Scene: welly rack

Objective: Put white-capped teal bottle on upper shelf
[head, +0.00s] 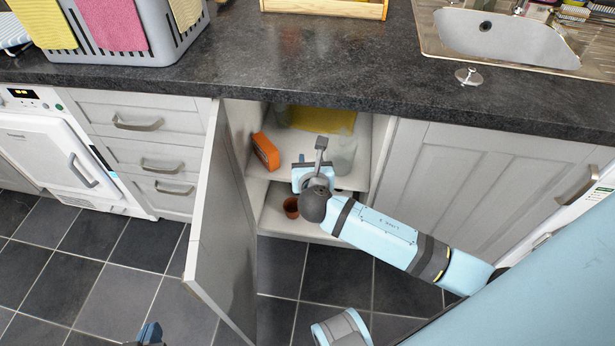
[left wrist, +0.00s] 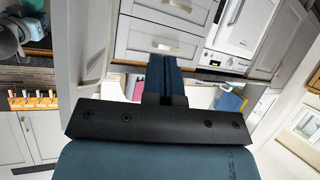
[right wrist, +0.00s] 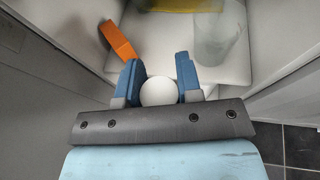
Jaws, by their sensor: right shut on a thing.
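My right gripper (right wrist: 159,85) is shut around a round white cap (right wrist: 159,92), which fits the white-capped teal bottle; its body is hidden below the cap. In the head view the right gripper (head: 310,180) is at the front of the open cupboard, and hides the bottle there. The upper shelf (head: 282,172) is the white board inside the cupboard, just beyond the right gripper. I cannot tell whether the bottle touches it. My left gripper (head: 150,335) is low at the front left, outside the cupboard; in the left wrist view (left wrist: 165,80) its fingers are together and empty.
On the upper shelf are an orange item (head: 265,151) at left, a clear container (head: 343,154) at right and a yellow item (head: 322,120) behind. A terracotta pot (head: 291,207) is on the lower level. The open door (head: 222,230) and dark countertop (head: 300,65) bound the opening.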

